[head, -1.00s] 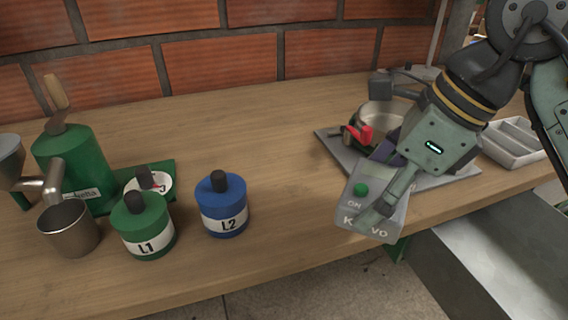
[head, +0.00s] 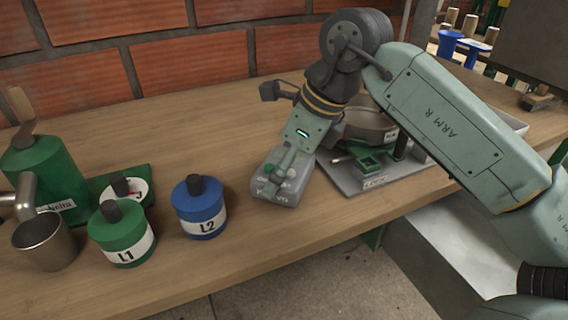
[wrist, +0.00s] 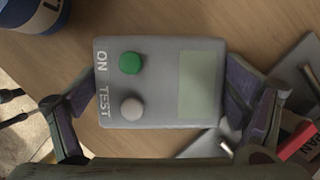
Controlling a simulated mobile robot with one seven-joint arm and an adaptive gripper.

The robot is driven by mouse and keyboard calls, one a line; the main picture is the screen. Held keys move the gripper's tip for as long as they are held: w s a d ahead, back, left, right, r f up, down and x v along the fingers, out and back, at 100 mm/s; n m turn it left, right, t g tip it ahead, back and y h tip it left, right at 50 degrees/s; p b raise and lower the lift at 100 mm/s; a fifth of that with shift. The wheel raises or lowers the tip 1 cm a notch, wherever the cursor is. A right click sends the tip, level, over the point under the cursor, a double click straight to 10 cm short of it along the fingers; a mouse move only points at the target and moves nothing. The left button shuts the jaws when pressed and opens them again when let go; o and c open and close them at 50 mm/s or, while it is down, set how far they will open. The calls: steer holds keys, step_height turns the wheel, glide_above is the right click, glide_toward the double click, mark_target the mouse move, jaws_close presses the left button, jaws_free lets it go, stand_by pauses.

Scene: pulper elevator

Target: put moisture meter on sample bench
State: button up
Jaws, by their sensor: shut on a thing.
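The moisture meter (head: 277,192) is a grey box with a green button, a pale button and a blank screen. It also shows in the wrist view (wrist: 155,112), with ON and TEST printed on it. My gripper (head: 287,172) is shut on the meter, a finger at each side of it in the wrist view. The meter is above the front part of the wooden bench (head: 235,120), right of the blue L2 jar. Whether its underside touches the wood I cannot tell.
The blue L2 jar (head: 200,208) stands close left of the meter. The green L1 jar (head: 122,236), a metal cup (head: 45,243) and a green machine (head: 40,165) are further left. A grey plate (head: 352,182) with a pan is close right.

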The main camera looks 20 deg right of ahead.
steer(key=shift+f+b, duration=0.25)
steer(key=shift+b, duration=0.05)
steer(key=o, duration=1.1)
steer(key=shift+r, duration=0.1)
steer(key=shift+r, duration=0.1)
steer(key=shift+r+p, duration=0.25)
steer(key=shift+p, duration=0.25)
steer(key=v, duration=1.1)
steer(key=shift+r, duration=0.35)
steer(key=shift+s+d, duration=0.1)
